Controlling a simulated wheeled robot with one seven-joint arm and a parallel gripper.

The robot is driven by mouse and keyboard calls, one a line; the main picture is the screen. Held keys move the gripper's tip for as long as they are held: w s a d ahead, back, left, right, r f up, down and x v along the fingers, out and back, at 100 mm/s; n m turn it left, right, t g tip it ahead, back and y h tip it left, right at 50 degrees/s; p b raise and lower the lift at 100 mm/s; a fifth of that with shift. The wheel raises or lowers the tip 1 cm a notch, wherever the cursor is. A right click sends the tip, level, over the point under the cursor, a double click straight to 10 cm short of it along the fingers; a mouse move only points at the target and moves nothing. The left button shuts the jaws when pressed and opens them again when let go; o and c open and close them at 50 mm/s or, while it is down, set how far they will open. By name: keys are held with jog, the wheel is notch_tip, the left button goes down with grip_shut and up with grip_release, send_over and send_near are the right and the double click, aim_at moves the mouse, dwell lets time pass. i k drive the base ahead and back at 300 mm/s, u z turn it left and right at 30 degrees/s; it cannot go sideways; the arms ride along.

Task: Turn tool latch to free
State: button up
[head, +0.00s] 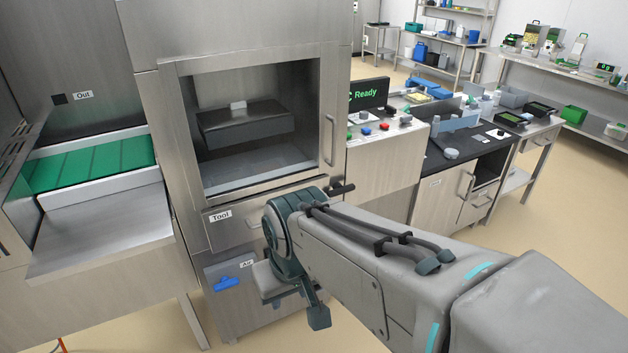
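The tray sealer has a drawer front labelled Tool (221,215) below its window. A short dark handle (342,188) sticks out at the right end of that front, just past my wrist; it looks like the tool latch, but its mount is partly hidden. My gripper (293,300) hangs below my wrist, in front of the lower cabinet, left of and below the dark handle. It appears apart from the handle. The arm hides part of the gripper, and I cannot tell how far its fingers are apart.
A blue handle (226,283) sits by the Air label (247,264), left of my gripper. The control panel (378,128) has coloured buttons, and its screen (369,95) reads Ready. A green conveyor (95,165) is at left. Open floor lies at right.

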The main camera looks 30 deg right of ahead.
aim_at(339, 190)
jog(key=k, duration=1.25)
jog(key=z, duration=0.95)
jog(key=i, duration=1.3)
jog(key=u, duration=0.75)
jog(key=i, duration=0.55)
jog(key=u, duration=0.65)
